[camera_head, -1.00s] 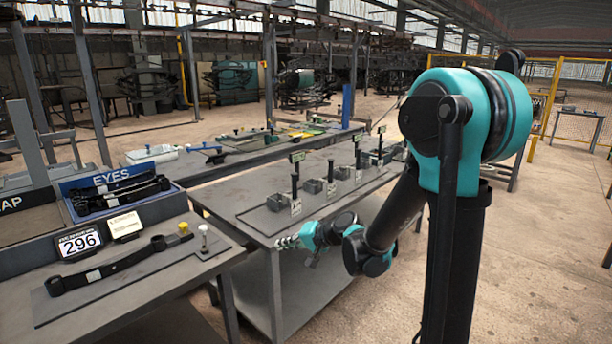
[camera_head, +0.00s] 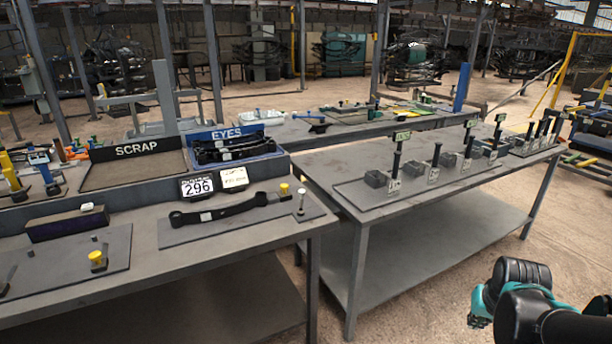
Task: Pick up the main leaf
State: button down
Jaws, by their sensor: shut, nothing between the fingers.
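A long dark leaf with an eye at its left end (camera_head: 225,210) lies on a dark mat (camera_head: 182,237) on the left bench. My gripper (camera_head: 478,320) is at the lower right, small and mostly hidden by my teal and black wrist. It is shut and empty, well to the right of the leaf and apart from it.
Behind the leaf are a "296" display (camera_head: 197,187), a blue EYES bin (camera_head: 276,156) holding dark leaves, and a SCRAP tray (camera_head: 110,177). A second bench (camera_head: 325,172) with upright black posts stands to the right.

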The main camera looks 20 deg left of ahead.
aim_at(259, 200)
jog(key=u, duration=1.8)
